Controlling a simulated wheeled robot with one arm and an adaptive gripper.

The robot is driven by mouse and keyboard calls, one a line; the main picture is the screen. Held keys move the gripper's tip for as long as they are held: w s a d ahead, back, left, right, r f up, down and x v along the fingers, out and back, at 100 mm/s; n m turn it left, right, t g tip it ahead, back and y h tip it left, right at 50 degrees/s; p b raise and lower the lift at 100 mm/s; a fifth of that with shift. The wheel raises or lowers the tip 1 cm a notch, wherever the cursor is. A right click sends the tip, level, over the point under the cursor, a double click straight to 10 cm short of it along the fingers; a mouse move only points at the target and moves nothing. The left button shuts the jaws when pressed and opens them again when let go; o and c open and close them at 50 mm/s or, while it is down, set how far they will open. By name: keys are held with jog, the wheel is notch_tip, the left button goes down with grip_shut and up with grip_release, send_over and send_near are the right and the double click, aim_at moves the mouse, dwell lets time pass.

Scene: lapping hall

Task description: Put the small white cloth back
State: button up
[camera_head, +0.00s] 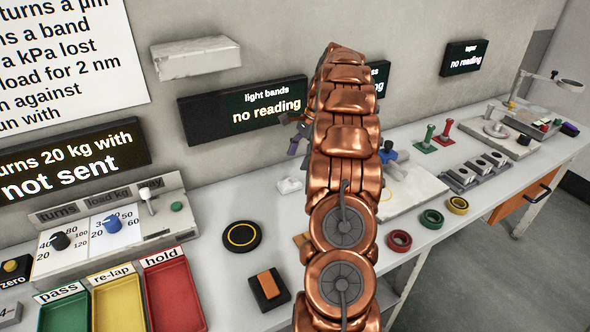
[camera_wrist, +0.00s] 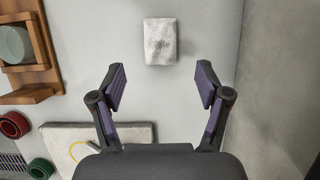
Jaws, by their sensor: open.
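The small white cloth (camera_wrist: 160,41) lies on the pale bench top (camera_wrist: 95,60) in the wrist view. It looks like a folded, slightly crumpled rectangle. In the head view, a small white piece (camera_head: 289,185) that looks like the same cloth lies on the bench left of my arm. My gripper (camera_wrist: 160,85) is open and empty. The cloth shows beyond its fingertips, centred between them and not touching them. In the head view my gripper (camera_head: 294,140) is partly hidden behind my copper arm, above the back of the bench.
A white slab (camera_wrist: 65,137) with a yellow ring mark, a red ring (camera_wrist: 14,124), a green ring (camera_wrist: 40,168) and a wooden rack (camera_wrist: 48,70) lie to the left. The wall (camera_wrist: 275,80) is close on the right. A black disc (camera_head: 241,237) and trays (camera_head: 174,290) stand left of my arm.

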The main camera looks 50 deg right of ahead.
jog(key=shift+v, duration=1.95)
